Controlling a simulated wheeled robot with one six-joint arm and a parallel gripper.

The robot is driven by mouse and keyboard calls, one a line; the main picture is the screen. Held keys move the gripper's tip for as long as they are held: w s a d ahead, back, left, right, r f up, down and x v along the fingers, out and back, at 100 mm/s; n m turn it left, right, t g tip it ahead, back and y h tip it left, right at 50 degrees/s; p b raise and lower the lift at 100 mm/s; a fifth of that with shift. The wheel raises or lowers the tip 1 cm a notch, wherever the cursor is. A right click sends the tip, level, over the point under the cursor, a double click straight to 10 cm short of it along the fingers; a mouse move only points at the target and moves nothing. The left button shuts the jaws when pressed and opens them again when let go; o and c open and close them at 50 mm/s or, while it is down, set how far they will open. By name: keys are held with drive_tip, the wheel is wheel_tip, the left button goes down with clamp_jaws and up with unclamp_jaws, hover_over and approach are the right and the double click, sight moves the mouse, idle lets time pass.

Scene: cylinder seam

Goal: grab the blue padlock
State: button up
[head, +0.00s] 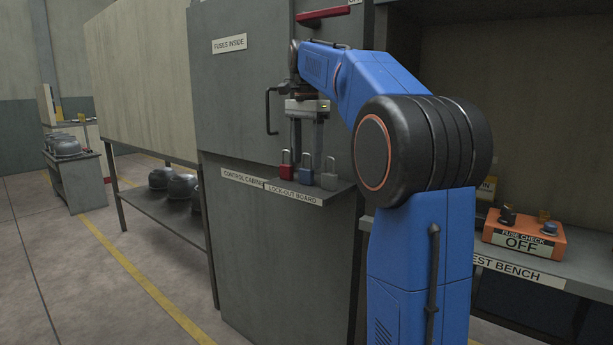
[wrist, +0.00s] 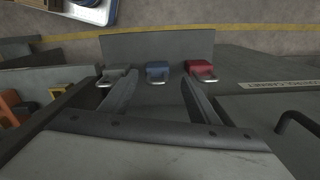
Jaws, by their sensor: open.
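The blue padlock (head: 307,177) stands on the small lock-out board shelf (head: 330,194) on the front of the grey cabinet, between a red padlock (head: 287,171) and a grey padlock (head: 329,179). In the wrist view the blue padlock (wrist: 158,70) lies ahead, between the lines of the two fingers. My gripper (head: 307,147) is open and empty, its fingers pointing down just above the padlocks. In the wrist view my gripper (wrist: 157,95) shows its fingers spread, with the red padlock (wrist: 201,70) at right and the grey padlock (wrist: 112,76) at left. Contact with any padlock cannot be told.
The cabinet (head: 270,250) has a black handle (head: 269,110) left of my gripper. A red handle (head: 323,13) is above. A test bench (head: 520,268) with an orange fuse-check box (head: 524,237) stands at right. Open floor lies at left.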

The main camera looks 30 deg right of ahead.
sight(306, 169)
drive_tip(key=shift+s+f, duration=0.2)
drive_tip(key=shift+f, duration=1.85)
drive_tip(key=c, duration=1.1)
drive_tip(key=shift+c, duration=0.2)
drive_tip(key=shift+a+r, duration=0.25)
drive_tip(key=shift+r, duration=0.3)
wheel_tip(306, 169, up, 6)
drive_tip(key=shift+f, duration=0.2)
drive_tip(key=shift+s+a+r, duration=0.15)
drive_tip(key=shift+r, duration=0.1)
drive_tip(key=s+a, duration=0.3)
drive_tip(key=a, duration=0.6)
drive_tip(key=s+a, duration=0.3)
drive_tip(key=a, duration=0.6)
drive_tip(key=shift+s, duration=0.3)
